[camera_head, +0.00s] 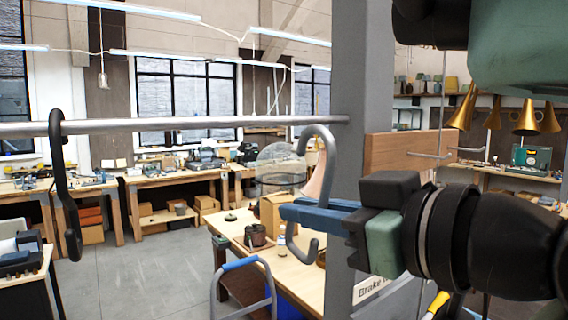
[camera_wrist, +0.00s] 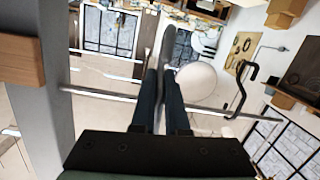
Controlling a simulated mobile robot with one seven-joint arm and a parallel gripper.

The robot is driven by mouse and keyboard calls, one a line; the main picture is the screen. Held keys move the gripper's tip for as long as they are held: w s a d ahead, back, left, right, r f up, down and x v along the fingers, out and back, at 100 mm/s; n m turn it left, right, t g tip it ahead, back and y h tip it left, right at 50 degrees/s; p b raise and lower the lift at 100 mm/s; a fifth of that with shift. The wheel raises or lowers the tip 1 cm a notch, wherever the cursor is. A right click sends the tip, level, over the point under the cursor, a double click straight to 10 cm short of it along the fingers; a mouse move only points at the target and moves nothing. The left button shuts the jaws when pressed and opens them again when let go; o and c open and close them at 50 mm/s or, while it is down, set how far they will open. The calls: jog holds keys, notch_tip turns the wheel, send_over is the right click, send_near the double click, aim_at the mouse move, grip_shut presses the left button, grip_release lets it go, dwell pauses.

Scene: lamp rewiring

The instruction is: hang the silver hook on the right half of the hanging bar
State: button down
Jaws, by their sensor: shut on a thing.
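The hanging bar (camera_head: 200,124) is a grey rod running across to a grey post. It also shows in the wrist view (camera_wrist: 105,95). My gripper (camera_head: 298,213) is shut on the silver hook (camera_head: 328,160), an S-shaped grey piece held upright near the bar's right end. Its upper curve appears level with the bar's lower edge; I cannot tell whether they touch. In the wrist view, my gripper (camera_wrist: 160,74) has the silver hook (camera_wrist: 167,42) between its dark fingers, which hide part of it. A black hook (camera_head: 62,180) hangs on the bar's left part.
The grey post (camera_head: 360,60) stands right beside the hook, with a wooden block (camera_head: 400,150) on it. A translucent dome (camera_head: 280,165) shows behind the hook. A workbench (camera_head: 265,245) stands below. The bar between the black hook and the silver hook is clear.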

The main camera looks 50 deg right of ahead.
jog(key=shift+s+r, duration=0.15)
jog(key=shift+r, duration=0.4)
jog(key=shift+s+r, duration=0.15)
jog(key=shift+r, duration=0.35)
jog(key=shift+w+d+r, duration=0.1)
jog(key=shift+w+r, duration=0.1)
jog(key=shift+w, duration=0.15)
jog(key=r+p+x, duration=0.1)
jog(key=r+x, duration=0.1)
jog(key=x, duration=1.1)
jog(key=shift+d+f, duration=0.2)
jog(key=shift+d, duration=0.1)
jog(key=shift+w, duration=0.1)
jog(key=c, duration=0.8)
grip_release()
jog(key=shift+c, duration=0.2)
